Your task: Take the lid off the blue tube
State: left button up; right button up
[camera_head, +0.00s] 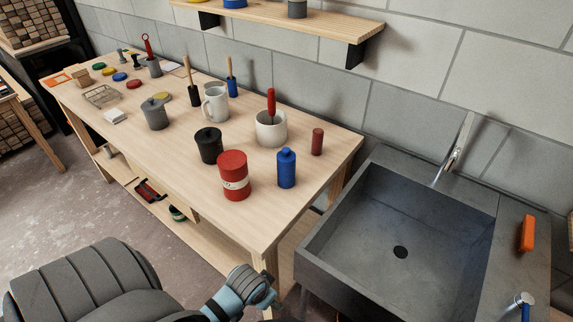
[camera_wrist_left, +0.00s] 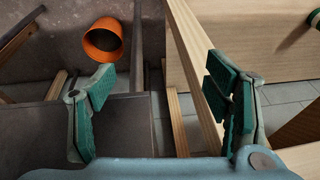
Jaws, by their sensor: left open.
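The blue tube (camera_head: 286,172) stands upright near the front right end of the wooden workbench, with its blue lid (camera_head: 286,152) on top. My left gripper (camera_head: 264,291) is low, below and in front of the bench's near corner, well apart from the tube. In the left wrist view its two green-padded fingers (camera_wrist_left: 160,80) are spread wide with nothing between them. The blue tube does not show in the left wrist view. My right gripper is not in view.
A red can (camera_head: 233,178) stands just left of the tube, a dark red cylinder (camera_head: 317,141) to its right, and a white pot (camera_head: 271,130) behind. A grey sink (camera_head: 400,225) adjoins the bench's right end. An orange cup (camera_wrist_left: 103,39) shows below the bench.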

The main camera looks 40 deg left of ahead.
pick_arm(q)
notch_tip(320, 180, up, 11)
jog(key=p, duration=0.2)
jog(key=n+y, duration=0.1)
jog(key=n, duration=0.5)
send_near(285, 154)
jog(key=shift+t, duration=0.4)
jog(key=x, duration=0.6)
jog(key=p+x, duration=0.1)
jog(key=x, duration=0.5)
jog(key=shift+s+f, duration=0.1)
jog(key=shift+f, duration=0.25)
jog(key=c, duration=1.1)
